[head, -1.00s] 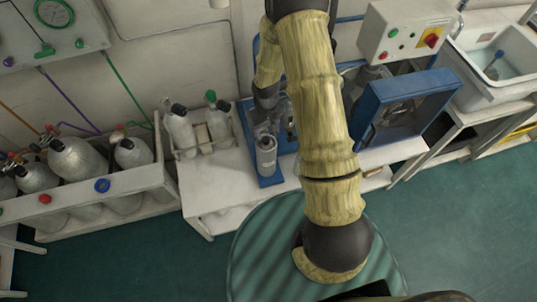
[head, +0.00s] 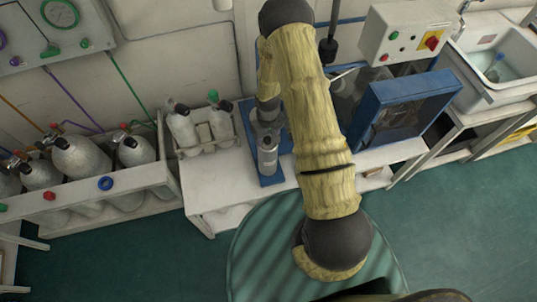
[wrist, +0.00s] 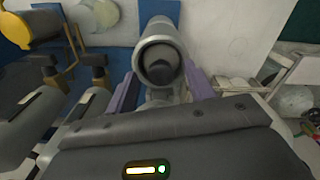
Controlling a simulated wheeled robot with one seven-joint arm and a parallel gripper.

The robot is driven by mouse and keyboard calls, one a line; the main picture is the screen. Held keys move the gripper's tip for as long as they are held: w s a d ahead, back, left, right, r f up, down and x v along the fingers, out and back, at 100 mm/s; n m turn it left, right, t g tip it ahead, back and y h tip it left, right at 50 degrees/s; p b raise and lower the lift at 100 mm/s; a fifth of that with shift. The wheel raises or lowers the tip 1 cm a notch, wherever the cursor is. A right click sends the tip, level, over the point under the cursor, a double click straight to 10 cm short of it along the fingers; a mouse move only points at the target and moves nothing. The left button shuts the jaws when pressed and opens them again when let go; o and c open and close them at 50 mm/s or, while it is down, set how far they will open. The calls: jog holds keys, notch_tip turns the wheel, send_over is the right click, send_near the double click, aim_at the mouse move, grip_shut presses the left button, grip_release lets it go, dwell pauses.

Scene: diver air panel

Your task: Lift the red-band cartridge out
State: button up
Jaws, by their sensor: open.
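My gripper (wrist: 162,84) shows in the wrist view with its two purple fingers apart. A grey open-topped cylinder (wrist: 178,28) stands between and beyond the fingers, with something dark inside its round mouth. I cannot tell whether the fingers touch it. No red band can be made out, so I cannot say which thing is the red-band cartridge. In the head view a grey canister (head: 267,158) stands on a blue base (head: 272,181) on the white bench, just in front of my wrist. My arm hides part of this stand.
A white rack with two small bottles (head: 184,128) is left of the blue base. Larger grey cylinders (head: 78,158) stand in a trough further left. A blue-framed box (head: 400,110), a switch box (head: 408,32) and a sink (head: 497,68) are on the right.

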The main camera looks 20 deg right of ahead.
jog(key=shift+c, duration=0.2)
grip_shut()
jog(key=shift+r, duration=0.1)
notch_tip(320, 180, up, 28)
jog(key=b, duration=0.2)
jog(key=shift+b, duration=0.3)
dwell(0.5)
